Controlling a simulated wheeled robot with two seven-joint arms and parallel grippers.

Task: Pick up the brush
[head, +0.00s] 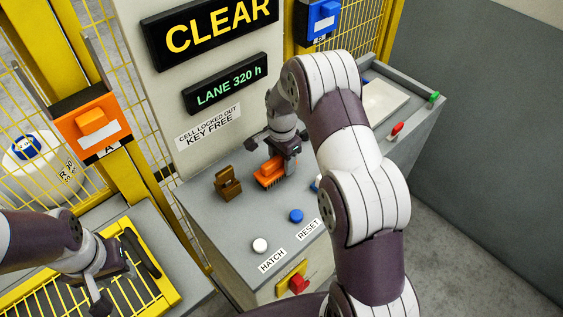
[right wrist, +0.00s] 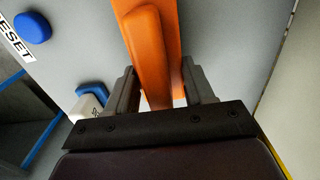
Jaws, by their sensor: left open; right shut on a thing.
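The brush (head: 269,173) is orange with dark bristles below. It is at the grey console top, right of a brown block-like holder (head: 228,184). My right gripper (head: 285,160) is shut on the brush. In the right wrist view the brush's orange handle (right wrist: 152,55) runs between the two fingers of the right gripper (right wrist: 163,88). I cannot tell whether the bristles touch the console. My left gripper (head: 115,285) is open at the lower left, over a yellow grid, far from the brush.
The console (head: 225,225) carries a white HATCH button (head: 260,245) and a blue RESET button (head: 296,215). A red button (head: 298,284) is on its front. A tray (head: 385,105) and a red-handled item (head: 397,130) are at the right. Yellow mesh fencing stands behind.

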